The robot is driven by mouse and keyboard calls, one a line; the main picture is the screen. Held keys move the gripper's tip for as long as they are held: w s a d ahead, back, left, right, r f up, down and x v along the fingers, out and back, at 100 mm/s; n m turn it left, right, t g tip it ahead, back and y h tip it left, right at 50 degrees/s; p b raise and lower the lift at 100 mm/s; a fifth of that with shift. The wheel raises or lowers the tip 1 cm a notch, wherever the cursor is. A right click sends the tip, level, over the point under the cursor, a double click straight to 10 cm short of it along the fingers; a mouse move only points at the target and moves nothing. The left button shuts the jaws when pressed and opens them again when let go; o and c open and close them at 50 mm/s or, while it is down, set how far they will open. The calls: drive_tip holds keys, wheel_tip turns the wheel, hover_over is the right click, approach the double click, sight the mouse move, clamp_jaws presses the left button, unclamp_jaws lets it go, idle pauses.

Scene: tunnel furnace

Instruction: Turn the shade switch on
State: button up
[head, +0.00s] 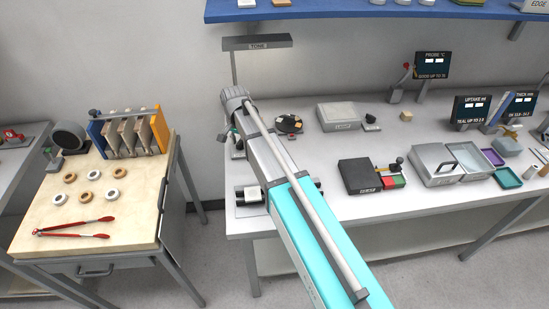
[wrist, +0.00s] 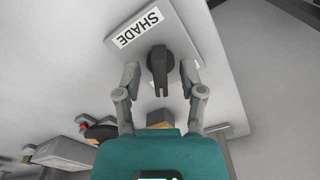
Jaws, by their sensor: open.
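The shade switch is a black knob (wrist: 160,64) with a pointer, on a light grey plate (wrist: 190,28) labelled SHADE (wrist: 139,27) in the wrist view. The knob's pointer end faces the bottom of the picture, toward my gripper's palm. My gripper (wrist: 161,76) is open, with one finger on each side of the knob. I cannot tell whether the fingers touch it. In the head view my arm covers this spot, and I cannot make out the switch there.
A grey bench (head: 420,203) holds a black box (head: 358,176), a grey box (head: 436,163) and small trays. A wooden-topped cart (head: 130,223) with red tongs (head: 72,234) stands left, a gap between them.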

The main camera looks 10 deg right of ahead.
sight(240, 141)
drive_tip(key=shift+n, duration=0.5)
drive_tip(key=shift+n, duration=0.8)
wheel_tip(240, 141, up, 14)
drive_tip(key=p, duration=1.4)
drive_tip(key=s+d+f+n+b, duration=0.1)
drive_tip(key=s+d+f+b, duration=0.3)
drive_tip(key=s+d, duration=0.2)
drive_tip(key=s+d+f+n+b, duration=0.1)
drive_tip(key=s+d+f+b, duration=0.3)
drive_tip(key=s+d, duration=0.2)
drive_tip(key=s+d+f+n+b, duration=0.1)
drive_tip(key=s+d+f+b, duration=0.3)
drive_tip(key=s+d, duration=0.2)
drive_tip(key=shift+s+d+f+b, duration=0.3)
drive_tip(key=shift+s, duration=0.05)
drive_tip(key=shift+s+d+f+n+b, duration=0.3)
drive_tip(key=shift+s+d, duration=0.15)
drive_tip(key=shift+s, duration=0.2)
drive_tip(key=shift+s, duration=0.1)
